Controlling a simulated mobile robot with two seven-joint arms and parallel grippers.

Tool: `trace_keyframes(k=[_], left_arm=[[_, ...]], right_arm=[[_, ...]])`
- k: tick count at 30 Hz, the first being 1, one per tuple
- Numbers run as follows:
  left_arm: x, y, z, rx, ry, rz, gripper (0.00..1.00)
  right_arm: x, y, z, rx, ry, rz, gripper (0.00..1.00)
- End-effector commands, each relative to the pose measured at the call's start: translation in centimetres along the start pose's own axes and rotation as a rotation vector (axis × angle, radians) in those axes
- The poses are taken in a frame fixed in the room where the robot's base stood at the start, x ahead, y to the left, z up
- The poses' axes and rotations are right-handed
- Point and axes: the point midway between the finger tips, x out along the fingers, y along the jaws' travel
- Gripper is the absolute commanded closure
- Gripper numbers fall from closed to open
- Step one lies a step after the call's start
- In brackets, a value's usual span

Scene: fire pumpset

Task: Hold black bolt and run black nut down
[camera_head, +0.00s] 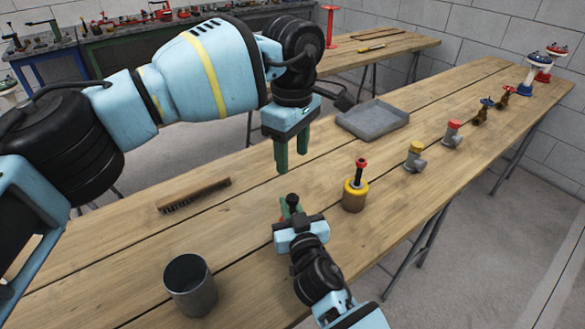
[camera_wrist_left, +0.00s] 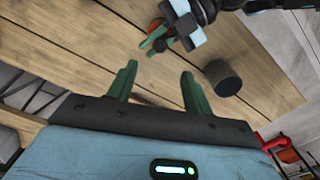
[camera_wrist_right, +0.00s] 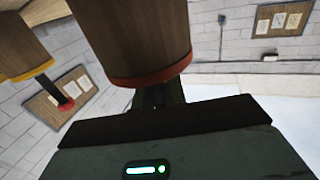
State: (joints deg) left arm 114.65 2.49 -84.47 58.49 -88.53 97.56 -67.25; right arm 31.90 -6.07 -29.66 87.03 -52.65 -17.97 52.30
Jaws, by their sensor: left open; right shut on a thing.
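My right gripper (camera_head: 291,212) is low over the near workbench, shut on the black bolt (camera_head: 292,200), whose round dark top rises above the fingers. I cannot tell the black nut apart from the bolt. The dark top also shows in the left wrist view (camera_wrist_left: 160,45), between the green fingers of my right gripper. The right wrist view, upside down, shows a brown holder with a red rim (camera_wrist_right: 135,40) close by the fingers. My left gripper (camera_head: 292,160) is open and empty above the bolt, fingers pointing down, apart from it.
A yellow-collared brown holder (camera_head: 354,196) with a red-and-black bolt stands right of my right gripper. A dark cup (camera_head: 190,287) and a brush (camera_head: 194,195) are at left. A grey tray (camera_head: 373,120) and pipe fittings (camera_head: 415,158) lie farther back. Bare wood lies between.

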Motion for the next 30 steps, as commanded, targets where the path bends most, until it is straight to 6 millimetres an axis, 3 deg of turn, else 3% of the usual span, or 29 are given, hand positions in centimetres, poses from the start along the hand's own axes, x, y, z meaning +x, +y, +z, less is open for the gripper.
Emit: trace_keyframes(k=[5,14,15,20,30], left_arm=[[-1.2,0.0,-0.03,-0.001,0.001,0.0,0.49],[-1.32,-0.01,-0.01,0.0,0.0,-0.001,0.49],[-1.31,-0.01,-0.01,0.0,0.0,-0.001,0.49],[-1.3,-0.01,-0.01,0.0,0.0,-0.001,0.49],[-1.34,-0.02,0.0,0.0,0.001,-0.001,0.49]], right_arm=[[0.0,0.01,0.01,0.0,0.0,0.0,1.0],[0.0,0.01,0.01,0.0,0.0,0.0,1.0],[0.0,0.01,0.0,0.0,0.0,0.0,0.83],[0.0,0.0,0.0,0.0,0.0,0.0,0.62],[-0.3,0.0,0.02,0.0,0.0,0.0,0.62]])
